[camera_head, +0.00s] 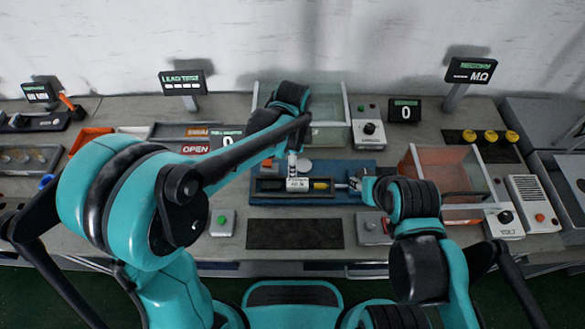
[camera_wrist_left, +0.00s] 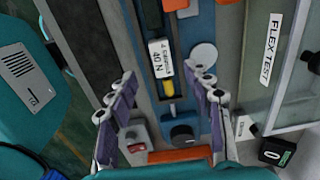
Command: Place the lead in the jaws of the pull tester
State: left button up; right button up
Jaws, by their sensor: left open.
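The pull tester (camera_head: 345,168) is a blue base with a dark channel, a block labelled 40 N (camera_head: 298,184) and a yellow piece (camera_head: 320,185) beside the block. My left gripper (camera_head: 292,168) hangs over the tester near the label. In the left wrist view my left gripper (camera_wrist_left: 158,75) is open, its purple-padded fingers apart on either side of the channel, with the 40 N block (camera_wrist_left: 160,58) and yellow piece (camera_wrist_left: 168,88) beyond them. I see nothing between the pads. I cannot make out the lead clearly.
A clear-walled case labelled FLEX TEST (camera_wrist_left: 270,50) stands beside the tester. An orange-walled bin (camera_head: 422,172) stands at the right. A green-button box (camera_head: 222,222) and a dark mat (camera_head: 295,234) lie in front. A grey red-button box (camera_head: 373,228) stands near my right arm.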

pick_arm(q)
jog(key=s+a+r+n+t, duration=0.3)
jog(key=s+a+r+n, duration=0.2)
jog(key=a+n, duration=0.4)
jog(key=s+a+r+n+t, duration=0.4)
jog(key=s+a+n, duration=0.2)
jog(key=a+n, duration=0.2)
jog(key=shift+s+a+r+n, duration=0.35)
jog(key=shift+a+n, duration=0.05)
jog(key=shift+n, duration=0.1)
